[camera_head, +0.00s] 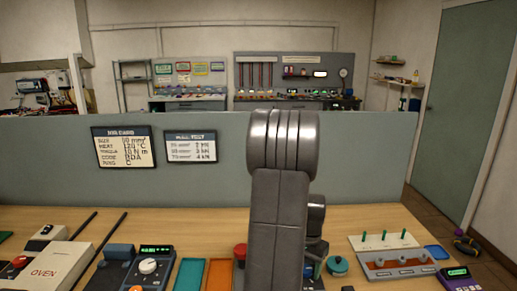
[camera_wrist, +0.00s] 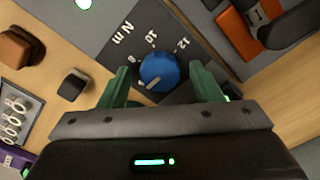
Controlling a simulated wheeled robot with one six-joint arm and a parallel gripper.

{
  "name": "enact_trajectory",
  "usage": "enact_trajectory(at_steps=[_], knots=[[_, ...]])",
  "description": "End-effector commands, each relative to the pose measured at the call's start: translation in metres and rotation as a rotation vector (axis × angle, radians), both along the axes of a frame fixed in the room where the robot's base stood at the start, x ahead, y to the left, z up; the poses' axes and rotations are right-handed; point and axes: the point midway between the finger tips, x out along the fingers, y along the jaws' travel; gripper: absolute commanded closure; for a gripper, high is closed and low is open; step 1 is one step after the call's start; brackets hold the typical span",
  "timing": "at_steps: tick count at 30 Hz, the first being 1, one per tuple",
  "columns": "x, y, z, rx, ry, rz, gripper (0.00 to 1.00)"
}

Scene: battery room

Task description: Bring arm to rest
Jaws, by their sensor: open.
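In the wrist view my gripper (camera_wrist: 163,82) is open, with its two green fingers spread. A blue knob (camera_wrist: 158,70) with a pale pointer mark shows between the fingers, with a gap on each side. I cannot tell how far below the fingertips it is. The knob sits on a dark dial plate (camera_wrist: 130,45) marked Nm, 10 and 12. In the head view my own arm stands upright in the middle and hides my gripper and the bench behind it.
A wooden bench (camera_head: 215,220) runs before a grey-green partition (camera_head: 215,190). An oven (camera_head: 52,268), a white-dial unit (camera_head: 148,266), a teal tray (camera_head: 190,275) and an orange tray (camera_head: 219,274) stand left. A green-pegged rack (camera_head: 398,262) and purple meter (camera_head: 457,273) stand right.

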Motion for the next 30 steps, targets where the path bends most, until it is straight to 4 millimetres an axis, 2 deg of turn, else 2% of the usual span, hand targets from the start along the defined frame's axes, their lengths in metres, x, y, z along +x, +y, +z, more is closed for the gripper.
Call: enact_trajectory(at_steps=[2,12,18,24,30], knots=[[0.000,0.000,0.001,0.000,0.000,-0.062,0.41],[0.001,0.000,0.068,-0.001,-0.006,-0.067,0.41],[0.001,0.000,0.097,0.000,-0.004,-0.066,0.41],[0.000,0.000,0.109,0.000,-0.001,-0.066,0.41],[0.000,0.000,0.110,-0.001,-0.001,-0.065,0.41]])
